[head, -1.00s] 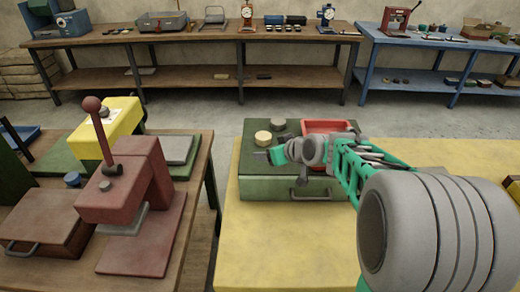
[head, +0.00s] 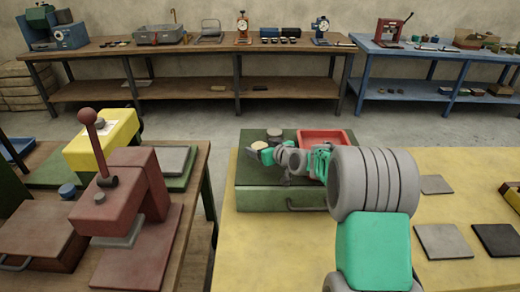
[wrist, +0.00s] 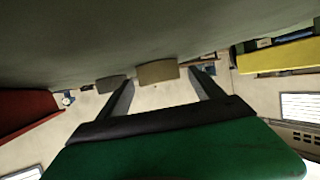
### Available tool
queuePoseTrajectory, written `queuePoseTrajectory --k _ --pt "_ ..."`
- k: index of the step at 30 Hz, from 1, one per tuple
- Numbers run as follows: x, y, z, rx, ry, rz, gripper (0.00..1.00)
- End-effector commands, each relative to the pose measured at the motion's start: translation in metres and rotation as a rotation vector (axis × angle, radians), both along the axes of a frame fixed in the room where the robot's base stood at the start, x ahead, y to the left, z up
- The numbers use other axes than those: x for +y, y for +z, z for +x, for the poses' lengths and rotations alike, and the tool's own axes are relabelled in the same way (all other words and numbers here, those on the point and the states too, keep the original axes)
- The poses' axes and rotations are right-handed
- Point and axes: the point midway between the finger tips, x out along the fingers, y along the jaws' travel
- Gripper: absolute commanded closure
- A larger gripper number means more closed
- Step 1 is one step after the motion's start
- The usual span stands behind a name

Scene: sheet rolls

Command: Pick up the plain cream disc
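The plain cream disc (head: 259,145) lies on top of a green box (head: 262,199) with a front handle. In the wrist view the cream disc (wrist: 157,72) sits between the two dark fingertips, with a small gap on each side. My gripper (head: 265,152) is open and low over the box top, reaching in from the right. It also shows in the wrist view (wrist: 163,82). In the head view the gripper hides the disc's near side. A grey disc (head: 274,132) lies just behind, and also shows in the wrist view (wrist: 110,83).
Flat dark plates (head: 443,242) lie on the yellow table (head: 270,255). A red lever press (head: 125,195) stands on the left wooden bench.

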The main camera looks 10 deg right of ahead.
Motion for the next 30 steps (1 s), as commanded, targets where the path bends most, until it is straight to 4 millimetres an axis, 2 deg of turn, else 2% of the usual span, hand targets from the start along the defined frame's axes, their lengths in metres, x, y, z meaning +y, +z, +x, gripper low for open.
queuePoseTrajectory --k 2,23,30 --pt "-0.0001 -0.0002 -0.0002 0.000 0.000 0.000 0.31" --pt "-0.0002 -0.0003 -0.0005 0.001 0.000 0.000 0.88" --pt "-0.0002 0.0007 -0.0004 0.000 0.000 0.000 0.89"
